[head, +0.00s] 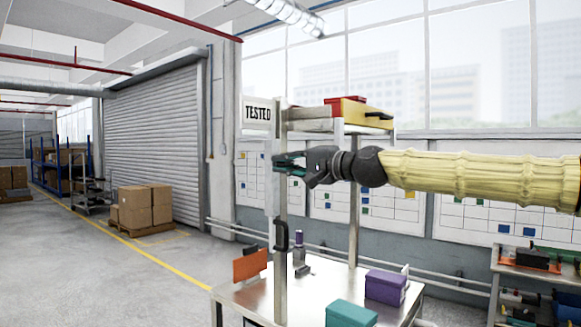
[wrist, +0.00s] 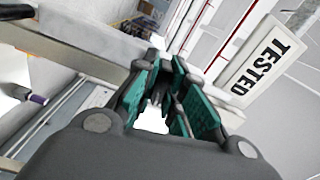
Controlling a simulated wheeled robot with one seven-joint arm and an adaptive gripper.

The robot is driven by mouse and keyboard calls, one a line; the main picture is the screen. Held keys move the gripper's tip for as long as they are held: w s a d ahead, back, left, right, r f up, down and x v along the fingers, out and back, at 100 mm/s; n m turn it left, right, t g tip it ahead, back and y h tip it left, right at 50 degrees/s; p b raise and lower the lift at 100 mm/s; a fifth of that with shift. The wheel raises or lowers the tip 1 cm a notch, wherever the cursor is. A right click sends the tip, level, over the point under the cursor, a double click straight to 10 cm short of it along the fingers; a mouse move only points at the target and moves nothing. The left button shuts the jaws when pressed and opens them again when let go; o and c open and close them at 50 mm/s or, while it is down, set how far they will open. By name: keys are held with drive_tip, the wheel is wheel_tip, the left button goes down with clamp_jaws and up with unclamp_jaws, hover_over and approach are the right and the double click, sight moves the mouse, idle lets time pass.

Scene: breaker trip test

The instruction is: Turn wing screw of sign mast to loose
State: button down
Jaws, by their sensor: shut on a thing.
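The sign mast (head: 271,188) is a pale upright bar beside a metal post of the bench frame. It carries a white plate reading TESTED (head: 258,113), which also shows at the right of the wrist view (wrist: 262,62). My gripper (head: 284,166) reaches in from the right, level, at the mast below the plate. Its teal-padded fingers (wrist: 163,100) are closed in on a small thing at the mast, where the wing screw would sit. The fingers mostly hide the screw, so its angle cannot be told.
A metal bench (head: 255,297) stands below, with an orange plate (head: 250,265), a purple box (head: 386,287) and a teal box (head: 351,314). A dark handle (head: 281,236) is on the post under my gripper. A shelf with a yellow-red case (head: 357,113) is above my arm.

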idle(0.3)
drive_tip(key=shift+r+n+b, duration=0.1)
drive_tip(key=shift+n+b, duration=0.5)
drive_tip(key=shift+n, duration=0.4)
drive_tip(key=shift+n+b, duration=0.4)
drive_tip(key=shift+n, duration=0.6)
drive_tip(key=shift+n+b, duration=0.65)
drive_tip(key=shift+n, duration=0.35)
